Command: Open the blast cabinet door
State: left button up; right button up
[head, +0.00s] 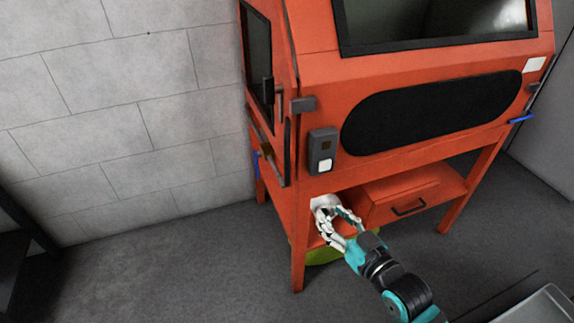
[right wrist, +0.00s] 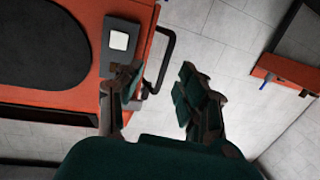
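The orange blast cabinet (head: 420,70) stands on legs against a grey block wall. Its left side carries a door (head: 282,62) with a dark window (head: 257,48); the door looks closed. A dark latch piece (head: 301,104) sits at the front corner. My right gripper (head: 332,208) is open and empty, below the front corner, apart from the handle. In the wrist view its fingers (right wrist: 158,92) are spread. My left gripper is not in view.
A grey control box (head: 322,150) with a white button is on the cabinet's front corner. Below are an orange drawer (head: 410,196) and a green round object (head: 325,256), partly hidden. A grey tray edge (head: 535,308) is at lower right.

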aim_at(289, 163)
notch_tip(289, 163, up, 5)
jog(key=a, duration=0.2)
jog(key=shift+n+t+y, duration=0.3)
jog(key=shift+y, duration=0.1)
jog(key=x, duration=1.6)
jog(key=shift+f+p, duration=0.15)
jog(key=shift+p, duration=0.15)
grip_shut()
jog(key=shift+w+a+f, duration=0.15)
